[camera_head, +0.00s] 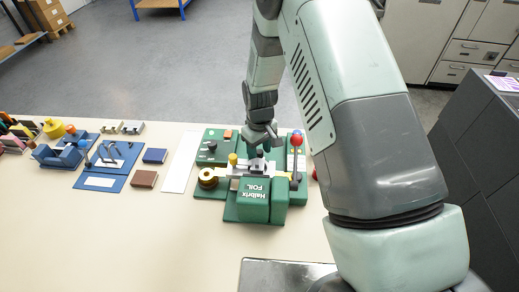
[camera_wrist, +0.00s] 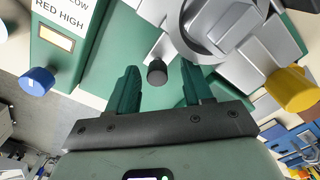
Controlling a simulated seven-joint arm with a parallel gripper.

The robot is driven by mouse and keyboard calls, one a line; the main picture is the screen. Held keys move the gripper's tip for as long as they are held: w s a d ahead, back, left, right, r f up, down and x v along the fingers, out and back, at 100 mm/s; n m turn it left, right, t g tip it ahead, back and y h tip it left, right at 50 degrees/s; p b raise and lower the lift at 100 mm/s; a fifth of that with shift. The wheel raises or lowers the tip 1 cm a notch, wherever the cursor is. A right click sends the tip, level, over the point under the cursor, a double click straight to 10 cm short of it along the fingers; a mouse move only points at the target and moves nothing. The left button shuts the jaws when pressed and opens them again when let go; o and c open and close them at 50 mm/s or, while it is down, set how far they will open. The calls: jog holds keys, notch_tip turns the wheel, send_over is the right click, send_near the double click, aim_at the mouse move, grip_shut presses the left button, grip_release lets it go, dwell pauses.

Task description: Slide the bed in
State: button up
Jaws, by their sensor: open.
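The green foil press (camera_head: 255,203), marked "Halbrix FOIL", stands on the cream bench. Its grey metal bed area (camera_head: 237,170) lies behind the green front housing, partly hidden by my arm. My gripper (camera_head: 261,151) is low over the back of the press, its fingers small and dark there. In the wrist view my gripper (camera_wrist: 161,82) is open, with two green fingers apart. A small black knob (camera_wrist: 157,72) on a grey metal part shows near the gap between the fingertips. I cannot tell whether the knob touches a finger. Nothing is held.
A red-ball lever (camera_head: 296,140) stands on the press's right side. A yellow knob (camera_head: 233,159) and a gold foil roll (camera_head: 208,178) sit at left. A blue knob (camera_wrist: 37,80) shows in the wrist view. A white strip (camera_head: 181,162) and blue fixtures (camera_head: 103,166) lie farther left.

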notch_tip(320, 180, up, 11)
jog(key=shift+f, duration=0.15)
dwell(0.5)
jog(key=s+d+r+m+t, duration=0.15)
jog(key=s+d+r, duration=0.25)
jog(key=r, duration=0.6)
jog(key=s+d+r+m+t, duration=0.1)
jog(key=s+d+r+m, duration=0.2)
jog(key=r, duration=0.7)
jog(key=s+d+r+m+t, duration=0.1)
jog(key=s+d+r, duration=0.3)
jog(key=s, duration=0.5)
jog(key=s+d+r+m+t, duration=0.2)
jog(key=s+d+r+m, duration=0.1)
jog(key=s, duration=0.6)
jog(key=shift+s+d+r, duration=0.3)
jog(key=shift+d+r, duration=0.5)
jog(key=shift+r, duration=0.05)
